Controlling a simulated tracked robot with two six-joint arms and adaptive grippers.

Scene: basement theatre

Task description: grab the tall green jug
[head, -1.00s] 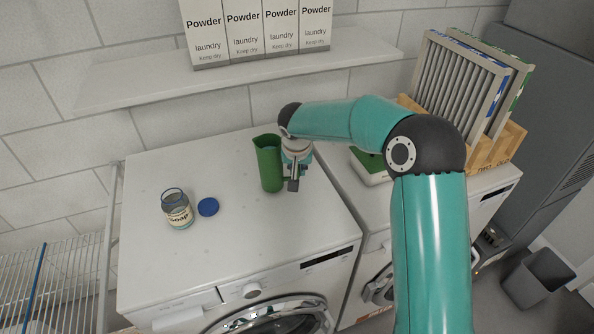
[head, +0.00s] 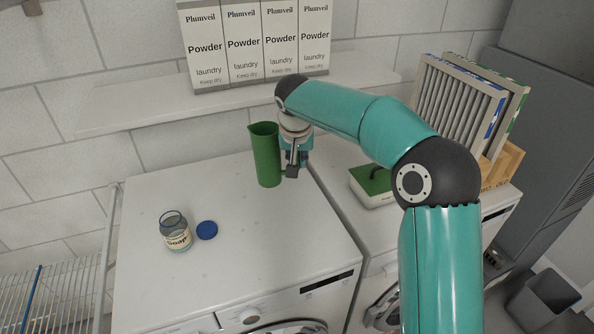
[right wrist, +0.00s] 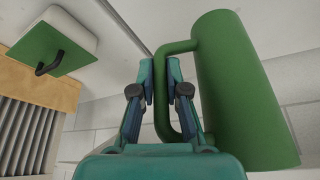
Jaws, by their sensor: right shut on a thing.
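The tall green jug (head: 265,155) is held upright, apparently a little above the white washing machine top, near its back right corner. In the right wrist view the jug (right wrist: 238,90) fills the right side, with its handle toward my fingers. My right gripper (head: 293,169) is at the jug's right side. In the right wrist view its fingers (right wrist: 161,84) stand on either side of the handle and are shut on it. My left gripper is not in view.
A soap jar (head: 176,236) and a blue lid (head: 207,230) stand on the washing machine (head: 240,255) at left. A green-lidded white box (head: 372,186) is right of the gripper. Powder boxes (head: 243,50) stand on the shelf (head: 130,112) above. Framed panels (head: 455,105) stand at right.

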